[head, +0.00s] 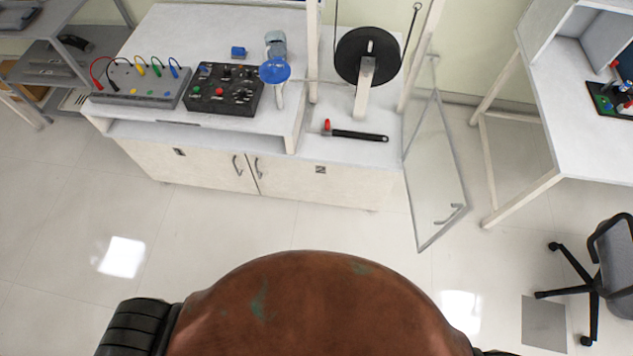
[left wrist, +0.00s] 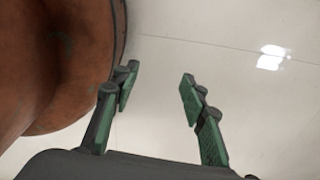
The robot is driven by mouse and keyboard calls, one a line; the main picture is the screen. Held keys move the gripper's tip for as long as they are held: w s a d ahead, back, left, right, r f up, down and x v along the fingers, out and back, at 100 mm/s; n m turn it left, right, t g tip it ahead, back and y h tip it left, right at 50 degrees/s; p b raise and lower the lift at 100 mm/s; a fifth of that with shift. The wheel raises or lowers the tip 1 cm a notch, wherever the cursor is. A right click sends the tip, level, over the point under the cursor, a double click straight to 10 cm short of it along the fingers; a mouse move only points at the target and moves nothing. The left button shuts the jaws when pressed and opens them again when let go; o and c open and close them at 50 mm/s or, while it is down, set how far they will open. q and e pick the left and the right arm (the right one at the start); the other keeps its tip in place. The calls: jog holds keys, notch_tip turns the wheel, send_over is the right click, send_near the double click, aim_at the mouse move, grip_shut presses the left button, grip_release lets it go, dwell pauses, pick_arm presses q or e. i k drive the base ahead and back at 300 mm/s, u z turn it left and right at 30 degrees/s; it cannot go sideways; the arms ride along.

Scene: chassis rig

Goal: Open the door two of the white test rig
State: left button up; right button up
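The white test rig (head: 205,130) stands across the floor in the head view. Its lower cabinet has two door fronts: a left one (head: 200,168) and a right one (head: 300,182). Their curved handles meet near the middle, and both fronts look shut. A clear framed door (head: 435,165) at the rig's right end stands swung outward, with a handle low on its outer edge. I cannot tell which is door two. My left gripper (left wrist: 158,82) is open and empty above bare floor in the left wrist view. It is not seen in the head view; my right gripper shows in neither view.
On the rig are a black control box (head: 224,89), a grey box with cables (head: 140,85), a black wheel (head: 368,55) and a black-handled tool (head: 358,135). A white table (head: 585,140) and an office chair (head: 610,260) stand right. Floor before the rig is clear.

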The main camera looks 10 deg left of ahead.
aim_at(343, 186)
jog(key=k, duration=1.2)
jog(key=u, duration=0.75)
jog(key=i, duration=1.1)
jog(key=u, duration=0.9)
